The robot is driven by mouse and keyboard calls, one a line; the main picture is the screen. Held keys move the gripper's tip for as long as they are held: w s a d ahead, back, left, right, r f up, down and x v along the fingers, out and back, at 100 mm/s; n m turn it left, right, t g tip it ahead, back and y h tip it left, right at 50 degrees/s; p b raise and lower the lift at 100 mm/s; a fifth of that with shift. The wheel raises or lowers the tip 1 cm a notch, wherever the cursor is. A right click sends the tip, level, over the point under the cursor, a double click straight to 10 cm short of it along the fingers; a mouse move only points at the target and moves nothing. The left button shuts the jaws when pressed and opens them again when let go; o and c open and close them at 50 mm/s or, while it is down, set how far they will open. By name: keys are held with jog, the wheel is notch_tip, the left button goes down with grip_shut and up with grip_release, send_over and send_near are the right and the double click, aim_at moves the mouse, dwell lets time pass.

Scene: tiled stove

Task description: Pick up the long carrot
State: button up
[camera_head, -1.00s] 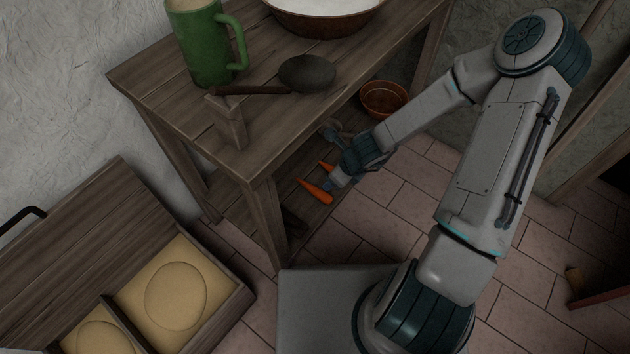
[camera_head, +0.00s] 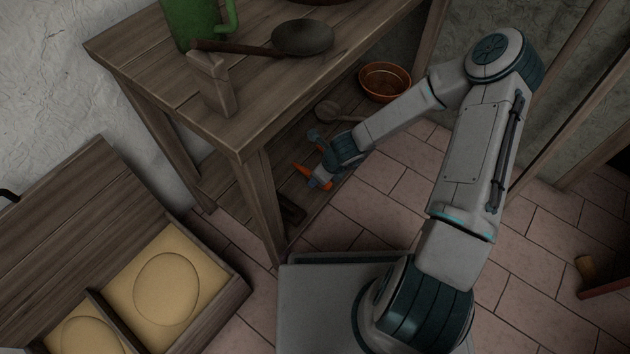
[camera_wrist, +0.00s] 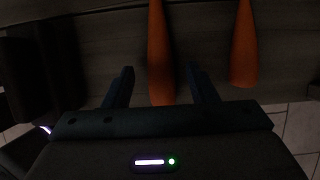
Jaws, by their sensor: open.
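Two orange carrots lie on the lower shelf of the wooden table. In the wrist view one carrot (camera_wrist: 158,50) lies between the two fingers of my gripper (camera_wrist: 161,88), and a second carrot (camera_wrist: 244,45) lies to the right, outside the fingers. The fingers are open, with a gap on each side of the first carrot. The far ends of both carrots are cut off by the frame, so I cannot tell which is longer. In the head view my gripper (camera_head: 317,178) is low at the shelf and hides most of the carrots; some orange (camera_head: 301,169) shows beside it.
The wooden table (camera_head: 180,90) stands over the shelf, with a near leg (camera_head: 262,205) left of my gripper. A brown bowl (camera_head: 384,82) and a ladle (camera_head: 338,112) are on the shelf behind my arm.

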jog(key=shift+x, duration=1.05)
jog(key=shift+r, duration=0.1)
jog(key=c, duration=1.1)
jog(key=shift+r, duration=0.15)
